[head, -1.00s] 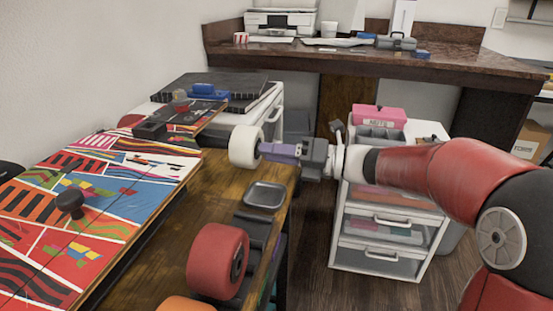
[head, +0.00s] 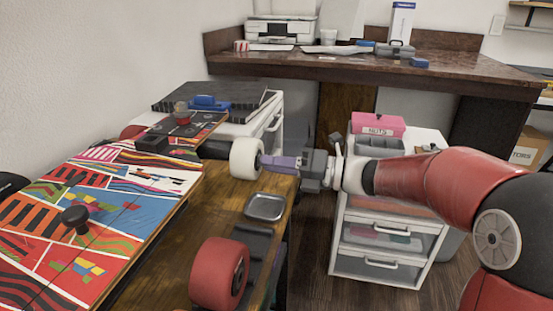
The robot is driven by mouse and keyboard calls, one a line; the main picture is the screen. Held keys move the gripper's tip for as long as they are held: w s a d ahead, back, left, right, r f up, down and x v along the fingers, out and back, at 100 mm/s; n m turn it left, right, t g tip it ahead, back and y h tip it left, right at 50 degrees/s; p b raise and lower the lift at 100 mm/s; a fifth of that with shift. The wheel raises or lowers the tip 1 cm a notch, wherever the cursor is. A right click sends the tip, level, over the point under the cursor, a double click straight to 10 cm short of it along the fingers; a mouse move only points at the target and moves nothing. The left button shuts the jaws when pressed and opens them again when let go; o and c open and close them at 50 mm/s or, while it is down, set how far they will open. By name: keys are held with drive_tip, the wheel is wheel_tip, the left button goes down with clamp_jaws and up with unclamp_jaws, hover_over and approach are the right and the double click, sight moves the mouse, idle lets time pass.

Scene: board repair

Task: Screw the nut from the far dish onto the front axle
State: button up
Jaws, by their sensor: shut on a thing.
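My gripper (head: 264,161) points left and its purple-grey fingers are shut at the hub side of the white wheel (head: 244,158). What they hold is small and hidden at the fingertips; it is probably the nut. The axle end is hidden there too. A grey square dish (head: 265,207) lies on the wooden bench just below my gripper and looks empty. A red wheel (head: 219,274) is nearer to me, apart from the gripper.
A brightly patterned board (head: 100,220) covers the left of the wooden bench (head: 190,225). A drawer cart (head: 385,245) with a pink box labelled NUTS (head: 378,124) stands right, behind my arm. A dark counter (head: 370,68) with a printer (head: 282,28) is at the back.

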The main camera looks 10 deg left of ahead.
drive_tip(key=shift+r+m+p, duration=0.3)
drive_tip(key=shift+m+p, duration=0.6)
drive_tip(key=shift+p, duration=0.2)
drive_tip(key=shift+f+m+b, duration=0.25)
drive_tip(key=shift+m+b, duration=0.05)
drive_tip(key=shift+m, duration=1.4)
drive_tip(key=shift+r+m, duration=0.1)
drive_tip(key=shift+m, duration=1)
drive_tip(key=m, duration=0.3)
drive_tip(key=shift+r, duration=0.1)
drive_tip(key=o, duration=1)
drive_tip(key=shift+c, duration=1)
